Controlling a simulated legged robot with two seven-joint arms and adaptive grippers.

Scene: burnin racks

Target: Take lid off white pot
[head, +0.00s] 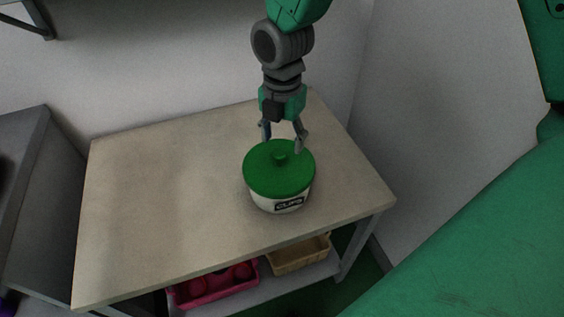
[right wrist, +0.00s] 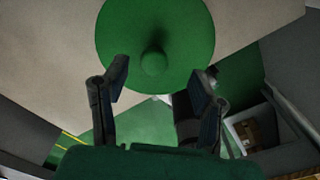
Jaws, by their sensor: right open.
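A white pot (head: 277,201) with a dark label stands upright on the table. Its round green lid (head: 265,178) sits on top and has a small green knob (head: 280,157) in the middle. My right gripper (head: 284,147) is open and empty, pointing down just above the far part of the lid, close to the knob. In the right wrist view the lid (right wrist: 128,30) and its knob (right wrist: 154,62) show beyond the two open fingers (right wrist: 160,85), and the knob lies between their lines but past the tips. My left gripper is not in view.
The beige table (head: 150,210) is clear to the left of the pot. A pink bin (head: 215,287) and a tan bin (head: 299,257) sit on the shelf below. White walls stand behind and to the right. A grey unit (head: 30,190) stands at the left.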

